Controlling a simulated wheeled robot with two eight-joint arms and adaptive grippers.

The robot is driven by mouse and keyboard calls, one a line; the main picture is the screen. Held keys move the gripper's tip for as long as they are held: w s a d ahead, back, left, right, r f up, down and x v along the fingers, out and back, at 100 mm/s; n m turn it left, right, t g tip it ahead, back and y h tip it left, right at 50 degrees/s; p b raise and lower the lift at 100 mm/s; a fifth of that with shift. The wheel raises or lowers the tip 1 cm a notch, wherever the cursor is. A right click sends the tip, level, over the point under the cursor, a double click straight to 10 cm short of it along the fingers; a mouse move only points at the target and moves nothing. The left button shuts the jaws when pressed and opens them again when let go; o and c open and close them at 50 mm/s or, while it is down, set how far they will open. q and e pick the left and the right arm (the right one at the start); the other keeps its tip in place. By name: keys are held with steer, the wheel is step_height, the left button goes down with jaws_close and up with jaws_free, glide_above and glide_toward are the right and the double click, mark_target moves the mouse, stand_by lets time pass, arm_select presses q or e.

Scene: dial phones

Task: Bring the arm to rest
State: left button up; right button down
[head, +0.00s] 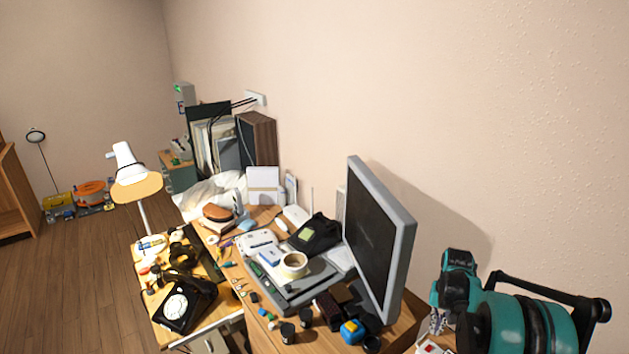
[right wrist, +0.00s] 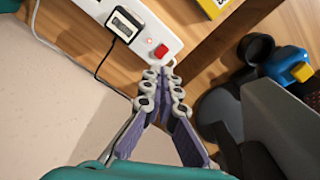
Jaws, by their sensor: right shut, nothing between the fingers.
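My right arm, teal and black, comes in at the lower right of the head view. Its gripper (head: 437,322) hangs beside the right end of the desk, near the wall. In the right wrist view the gripper (right wrist: 164,80) has its jointed fingers together, with nothing between them. The fingertips are close to a lit red switch (right wrist: 161,52) on a white power strip (right wrist: 176,45); I cannot tell whether they touch it. My left gripper is not in view.
A grey monitor (head: 399,257) stands on the cluttered desk left of my right arm. A plugged-in device with a small display (right wrist: 123,24) sits on the strip. Bare floor (head: 75,290) lies at left.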

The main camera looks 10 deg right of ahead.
steer(key=s+a+r+n+t, duration=0.2)
steer(key=s+a+r, duration=0.1)
steer(key=a+r, duration=0.4)
steer(key=s+a+r+n+t, duration=0.1)
steer(key=s+a+r, duration=0.2)
steer(key=a+r, duration=0.4)
steer(key=s+a+n+t, duration=0.3)
steer(key=s+a+t, duration=0.1)
steer(key=s+a, duration=0.8)
steer(key=shift+s+a+f, duration=0.15)
steer(key=shift+a, duration=0.4)
steer(key=w+d+n+g+h, duration=0.2)
steer(key=w+d+n+g, duration=0.2)
steer(key=w+d, duration=1.2)
steer(key=w+d+f+n+g, duration=0.1)
steer(key=d+f+g, duration=0.1)
steer(key=d+f, duration=0.4)
steer(key=d, duration=0.3)
steer(key=shift+d+f+n+y, duration=0.25)
steer(key=shift+d+n+y, duration=0.05)
steer(key=shift+d+n, duration=0.1)
